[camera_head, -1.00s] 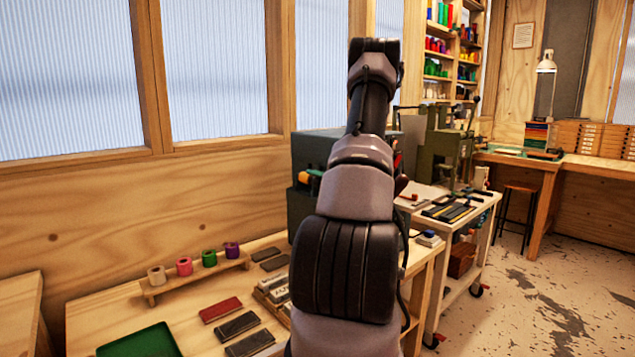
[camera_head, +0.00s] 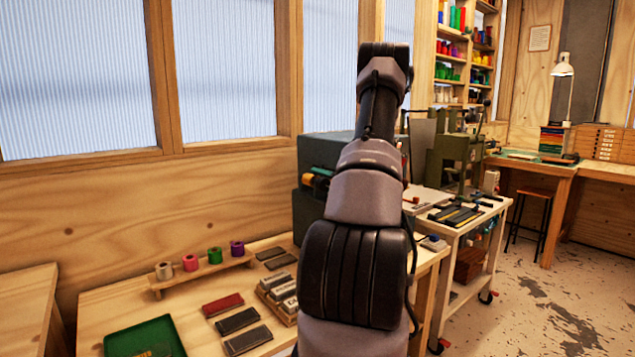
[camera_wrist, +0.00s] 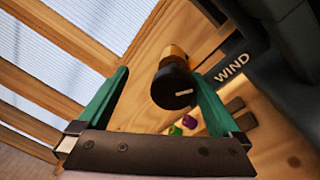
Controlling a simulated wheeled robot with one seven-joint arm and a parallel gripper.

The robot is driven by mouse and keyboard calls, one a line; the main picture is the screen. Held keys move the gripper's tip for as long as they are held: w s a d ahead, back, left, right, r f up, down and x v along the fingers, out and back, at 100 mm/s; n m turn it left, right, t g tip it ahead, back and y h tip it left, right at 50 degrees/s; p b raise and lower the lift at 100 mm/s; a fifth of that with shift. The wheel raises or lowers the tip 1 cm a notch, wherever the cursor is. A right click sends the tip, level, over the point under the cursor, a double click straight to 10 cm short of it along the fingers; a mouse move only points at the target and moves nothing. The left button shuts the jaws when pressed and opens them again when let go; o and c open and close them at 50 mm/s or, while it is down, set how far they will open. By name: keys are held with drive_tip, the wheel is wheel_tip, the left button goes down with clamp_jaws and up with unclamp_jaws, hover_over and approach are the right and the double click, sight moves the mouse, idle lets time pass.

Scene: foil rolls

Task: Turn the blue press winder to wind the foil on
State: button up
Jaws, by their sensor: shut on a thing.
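The blue press (camera_head: 312,220) looks dark blue-grey and stands on the bench, partly hidden behind my arm. Something orange (camera_head: 318,180) shows at its near side. In the wrist view, the winder (camera_wrist: 172,88) is a round black knob with a short white mark, on a golden-orange shaft. The mark lies nearly level in the picture. The dark press side beside it bears the word WIND (camera_wrist: 231,68). My gripper (camera_wrist: 162,80) has its two green fingers either side of the knob and is shut on it.
Several foil rolls (camera_head: 214,255) stand on a small wooden rack (camera_head: 205,272) along the bench. Red and dark blocks (camera_head: 222,305) and a green tray (camera_head: 145,338) lie in front. A trolley (camera_head: 460,235) with another machine (camera_head: 452,160) stands to the right.

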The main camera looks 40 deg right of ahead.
drive_tip(key=shift+s+d+f, duration=0.2)
drive_tip(key=shift+s, duration=0.45)
drive_tip(key=shift+s+d+f, duration=0.15)
drive_tip(key=shift+s, duration=0.45)
drive_tip(key=s, duration=0.1)
drive_tip(key=s+r, duration=0.1)
drive_tip(key=shift+s+a+r, duration=0.15)
drive_tip(key=shift+s, duration=0.2)
drive_tip(key=shift+f, duration=0.2)
drive_tip(key=s, duration=0.8)
drive_tip(key=shift+r, duration=0.1)
drive_tip(key=shift+w, duration=0.1)
